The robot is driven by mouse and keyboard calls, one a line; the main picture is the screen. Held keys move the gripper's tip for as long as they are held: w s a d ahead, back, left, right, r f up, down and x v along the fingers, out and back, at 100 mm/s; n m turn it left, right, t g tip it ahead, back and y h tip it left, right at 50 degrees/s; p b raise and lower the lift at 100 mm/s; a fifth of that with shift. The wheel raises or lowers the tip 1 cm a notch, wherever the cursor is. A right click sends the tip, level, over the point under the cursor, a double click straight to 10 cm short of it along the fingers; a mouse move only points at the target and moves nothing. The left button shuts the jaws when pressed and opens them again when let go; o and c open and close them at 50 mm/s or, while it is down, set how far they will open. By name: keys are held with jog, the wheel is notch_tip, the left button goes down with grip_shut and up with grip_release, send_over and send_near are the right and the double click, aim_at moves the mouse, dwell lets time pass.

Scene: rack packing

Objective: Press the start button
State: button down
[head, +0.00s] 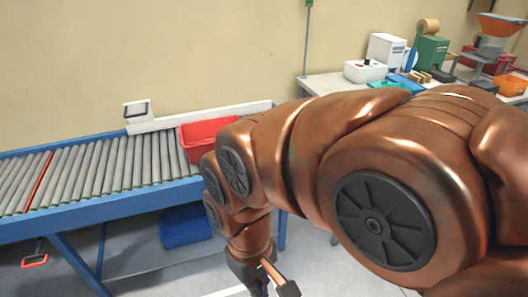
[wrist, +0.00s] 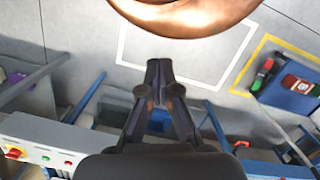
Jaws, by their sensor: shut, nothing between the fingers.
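A grey control box (wrist: 45,145) shows at the lower left of the wrist view. No label is readable, so I cannot tell which one is the start button. My gripper (wrist: 158,68) is shut and empty in the middle of the wrist view, its fingertips over the grey floor and apart from the box. In the head view my gripper (head: 266,284) hangs low at the bottom, in front of the conveyor's right end, partly cut off.
A roller conveyor (head: 95,164) with a blue frame runs along the wall, with a red bin (head: 203,136) at its right end. A blue bin (head: 186,226) sits below. A workbench (head: 334,82) with a white box (head: 365,71) stands behind my arm.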

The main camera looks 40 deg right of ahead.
jog(key=w+a+r+m+t+y+p, duration=0.2)
jog(key=w+m, duration=0.3)
jog(key=w, duration=0.4)
jog(key=w+a+r+m+t+y+p, duration=0.1)
jog(key=w+a+r+m+y+p, duration=0.15)
jog(key=w+m, duration=0.5)
jog(key=w+d+r+m+t+p, duration=0.1)
jog(key=w+d+m, duration=0.15)
jog(key=w, duration=0.35)
jog(key=w+d+r+m+t+p, duration=0.1)
jog(key=w+d+r+m+t, duration=0.15)
jog(key=w, duration=0.35)
jog(key=w+d+m+t+p, duration=0.3)
jog(key=w+d+m, duration=0.8)
jog(key=d+m, duration=0.15)
jog(key=d+f+m+h+p, duration=0.2)
jog(key=d+m, duration=0.7)
jog(key=d, duration=0.6)
jog(key=s+d+f+m+t+h+p, duration=0.1)
jog(key=d+f+m+h, duration=0.3)
jog(key=d, duration=1.2)
jog(key=f+m+p, duration=0.1)
jog(key=f+m, duration=0.1)
jog(key=m, duration=0.2)
jog(key=shift+s+m+h, duration=0.25)
jog(key=shift+m+h, duration=0.1)
jog(key=shift+m, duration=0.05)
